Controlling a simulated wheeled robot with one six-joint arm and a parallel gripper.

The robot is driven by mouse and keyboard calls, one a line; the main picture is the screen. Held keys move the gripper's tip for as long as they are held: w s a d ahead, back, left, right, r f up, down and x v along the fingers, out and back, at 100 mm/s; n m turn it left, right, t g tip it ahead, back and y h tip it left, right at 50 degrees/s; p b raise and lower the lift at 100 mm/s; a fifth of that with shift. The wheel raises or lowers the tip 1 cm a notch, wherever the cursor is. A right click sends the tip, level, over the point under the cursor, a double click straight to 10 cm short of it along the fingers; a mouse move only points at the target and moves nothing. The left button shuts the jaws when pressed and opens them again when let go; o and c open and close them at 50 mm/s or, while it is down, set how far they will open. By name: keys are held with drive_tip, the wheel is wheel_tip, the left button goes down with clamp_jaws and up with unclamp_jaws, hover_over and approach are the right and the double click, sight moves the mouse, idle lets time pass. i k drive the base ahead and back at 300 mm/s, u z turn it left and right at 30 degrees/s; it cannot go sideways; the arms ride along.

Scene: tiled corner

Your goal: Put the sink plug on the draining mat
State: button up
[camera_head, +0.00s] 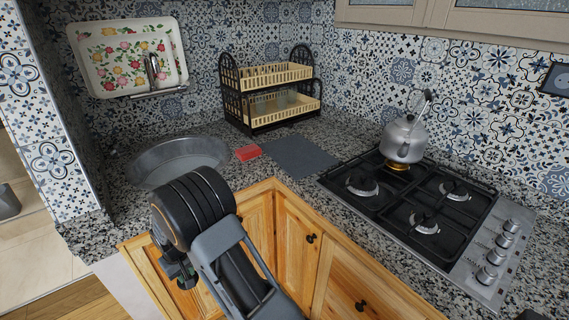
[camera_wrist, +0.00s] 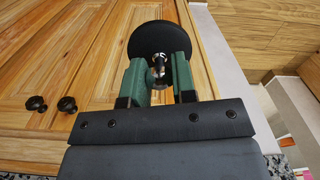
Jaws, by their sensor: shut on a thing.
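The sink plug (camera_wrist: 160,39) is a black disc with a shiny metal stem. In the wrist view my gripper (camera_wrist: 158,68) is shut on the stem, with a green finger on each side and the disc beyond the fingertips. In the head view my arm hides the plug, and my gripper's end is low in front of the wooden cabinets, below the counter top. The draining mat (camera_head: 298,157) is a dark grey rectangle lying flat on the counter, in front of the dish rack. It is bare and lies up and to the right of my arm.
A round metal sink (camera_head: 178,165) is left of the mat. A red sponge (camera_head: 248,153) lies between them. The black and tan dish rack (camera_head: 267,92) stands behind. The gas hob (camera_head: 418,210) with a kettle (camera_head: 404,138) is right of the mat. Wooden cabinets (camera_head: 295,240) face my arm.

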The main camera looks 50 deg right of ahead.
sight(289, 160)
drive_tip(key=k, duration=0.95)
drive_tip(key=u, duration=0.85)
drive_tip(key=i, duration=1.3)
drive_tip(key=z, duration=1.75)
